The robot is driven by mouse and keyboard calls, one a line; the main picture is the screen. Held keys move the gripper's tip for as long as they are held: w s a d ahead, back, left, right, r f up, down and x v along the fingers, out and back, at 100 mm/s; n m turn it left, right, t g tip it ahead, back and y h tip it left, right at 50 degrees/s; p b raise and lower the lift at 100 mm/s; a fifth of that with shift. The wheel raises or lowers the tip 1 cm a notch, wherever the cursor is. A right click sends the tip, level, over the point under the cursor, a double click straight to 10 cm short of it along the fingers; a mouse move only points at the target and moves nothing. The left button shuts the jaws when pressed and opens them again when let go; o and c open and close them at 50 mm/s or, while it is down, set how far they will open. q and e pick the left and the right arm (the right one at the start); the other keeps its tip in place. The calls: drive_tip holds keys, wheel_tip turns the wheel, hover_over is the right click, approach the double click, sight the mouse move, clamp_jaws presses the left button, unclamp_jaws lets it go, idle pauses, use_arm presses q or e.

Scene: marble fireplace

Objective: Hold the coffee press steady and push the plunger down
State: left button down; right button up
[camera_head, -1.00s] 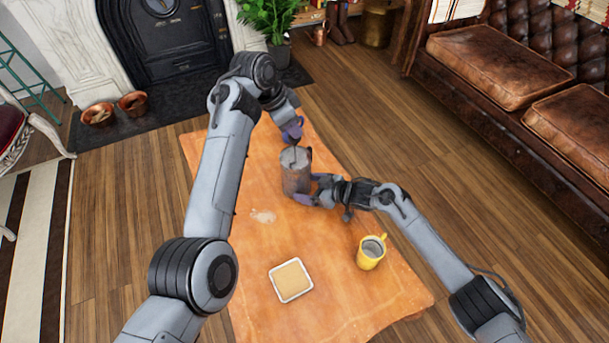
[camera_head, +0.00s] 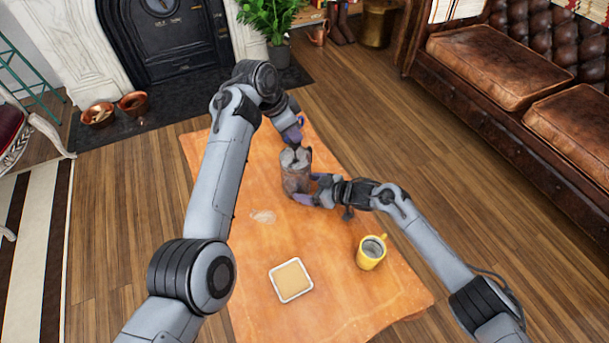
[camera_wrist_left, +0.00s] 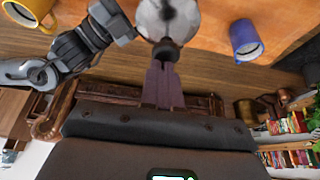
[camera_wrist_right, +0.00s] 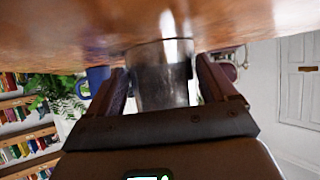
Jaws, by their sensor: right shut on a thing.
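The coffee press (camera_head: 295,182) stands upright on the orange-covered table, a grey cylinder with a dark plunger knob on top. My right gripper (camera_head: 318,190) is shut on its body from the right side. In the right wrist view the fingers (camera_wrist_right: 160,88) stand on either side of the press body (camera_wrist_right: 163,80). My left gripper (camera_head: 295,139) is above the press. In the left wrist view its fingers (camera_wrist_left: 163,75) are shut together, with their tips at the dark knob (camera_wrist_left: 165,50). The knob sits close above the round lid (camera_wrist_left: 168,18).
A yellow mug (camera_head: 371,252) with dark liquid and a white square dish (camera_head: 291,281) stand on the table's near part. A pale spot (camera_head: 263,216) lies left of the press. A blue mug (camera_wrist_left: 246,40) stands close to the press in the left wrist view.

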use_arm(q)
drive_tip(key=shift+f, duration=0.55)
drive_tip(key=shift+r, duration=2.6)
drive_tip(key=v, duration=0.8)
drive_tip(key=shift+w, duration=0.1)
use_arm(e)
drive_tip(key=o, duration=0.6)
